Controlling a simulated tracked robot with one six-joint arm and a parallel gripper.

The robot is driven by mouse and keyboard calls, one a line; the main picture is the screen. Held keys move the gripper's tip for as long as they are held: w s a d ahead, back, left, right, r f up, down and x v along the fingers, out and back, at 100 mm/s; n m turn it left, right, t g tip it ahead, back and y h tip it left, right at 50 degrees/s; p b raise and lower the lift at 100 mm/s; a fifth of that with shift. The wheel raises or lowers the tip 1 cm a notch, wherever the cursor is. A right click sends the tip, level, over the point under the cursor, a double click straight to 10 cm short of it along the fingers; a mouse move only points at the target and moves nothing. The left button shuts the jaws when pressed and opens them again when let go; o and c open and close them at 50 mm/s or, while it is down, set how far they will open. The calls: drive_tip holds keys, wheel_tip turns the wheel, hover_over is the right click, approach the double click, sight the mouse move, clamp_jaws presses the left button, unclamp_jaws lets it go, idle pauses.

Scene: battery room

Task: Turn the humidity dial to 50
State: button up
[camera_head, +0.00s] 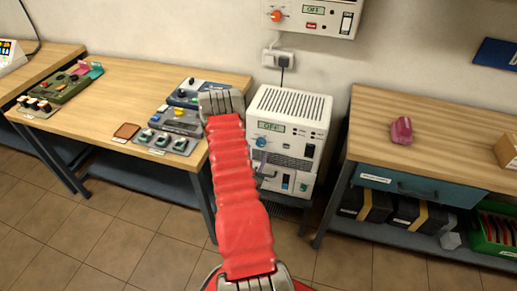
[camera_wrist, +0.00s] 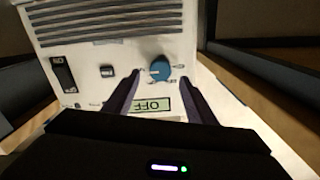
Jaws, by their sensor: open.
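A white vented cabinet (camera_head: 290,104) stands between the two tables. Its front has a blue dial (camera_head: 261,142) below a small display (camera_head: 271,127) reading OFF. In the wrist view the cabinet is upside down, with the blue dial (camera_wrist: 159,71) and the OFF display (camera_wrist: 150,105). My gripper (camera_wrist: 162,80) is open, its dark fingers on either side of the dial's place in the picture. Whether they touch it cannot be told. In the head view my red arm hides most of the gripper. The dial's label is too small to read.
A wall unit (camera_head: 310,15) above has an orange dial and an OFF display. The left table (camera_head: 120,85) bears several control boxes. The right table (camera_head: 450,150) holds a pink object (camera_head: 401,130). A black switch (camera_wrist: 63,73) sits beside the dial on the cabinet front.

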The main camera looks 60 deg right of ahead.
sight(260, 144)
drive_tip(key=shift+w+d, duration=0.15)
drive_tip(key=shift+d, duration=0.85)
drive_tip(key=shift+w+d, duration=0.15)
drive_tip(key=shift+d, duration=0.85)
